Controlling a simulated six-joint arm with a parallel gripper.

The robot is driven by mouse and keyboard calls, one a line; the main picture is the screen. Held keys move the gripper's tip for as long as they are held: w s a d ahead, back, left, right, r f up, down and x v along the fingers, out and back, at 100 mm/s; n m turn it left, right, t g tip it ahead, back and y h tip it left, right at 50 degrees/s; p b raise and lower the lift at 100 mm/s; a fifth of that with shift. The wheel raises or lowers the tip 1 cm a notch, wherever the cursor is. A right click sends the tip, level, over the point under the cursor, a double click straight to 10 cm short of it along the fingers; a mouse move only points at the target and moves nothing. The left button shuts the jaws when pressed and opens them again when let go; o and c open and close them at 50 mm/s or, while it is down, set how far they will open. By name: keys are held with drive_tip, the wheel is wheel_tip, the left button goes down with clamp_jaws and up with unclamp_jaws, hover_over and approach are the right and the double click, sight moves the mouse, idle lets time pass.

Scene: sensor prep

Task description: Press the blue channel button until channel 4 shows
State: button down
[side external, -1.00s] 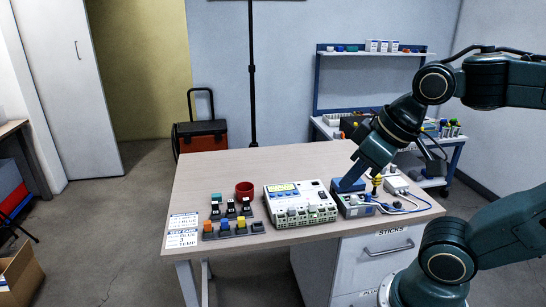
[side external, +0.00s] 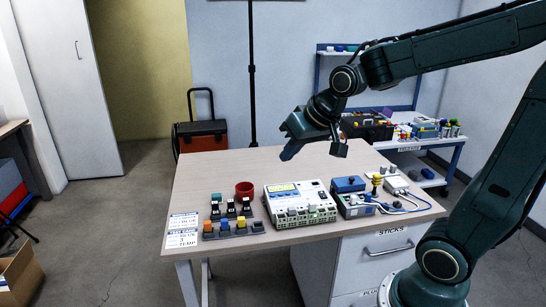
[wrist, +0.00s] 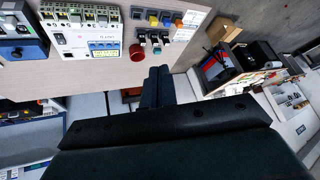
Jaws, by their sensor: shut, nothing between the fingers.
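A white logger unit (side external: 300,200) with a small lit display (side external: 283,187) sits mid-table. It also shows in the wrist view (wrist: 78,37), with a row of small blue parts (wrist: 103,46) near the display. The display is too small to read. To its right is a grey box with a blue top (side external: 348,184), seen at the left edge of the wrist view (wrist: 20,50). I cannot tell which blue part is the channel button. My gripper (side external: 288,154) is shut and empty, above the back of the table, touching nothing. Its fingers (wrist: 158,72) are together.
A red cup (side external: 244,189) stands left of the logger. Several black-topped and coloured blocks (side external: 232,226) and a printed card (side external: 183,229) are at the left. A yellow-topped part (side external: 376,184), a white box and cables lie at the right. The back of the table is clear.

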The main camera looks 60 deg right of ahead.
drive_tip(key=w+d+f+m+t, duration=0.1)
drive_tip(key=w+d+f+m, duration=0.2)
drive_tip(key=w+d+f, duration=0.45)
drive_tip(key=m+t+h, duration=0.1)
drive_tip(key=m, duration=0.3)
hover_over(272, 195)
drive_tip(key=s, duration=0.1)
wheel_tip(272, 195, down, 8)
drive_tip(key=shift+r, duration=0.15)
drive_tip(key=shift+s+f, duration=0.1)
drive_tip(key=shift+f, duration=0.1)
drive_tip(key=shift+f, duration=4.2)
drive_tip(key=shift+f, duration=0.85)
drive_tip(key=shift+r, duration=0.85)
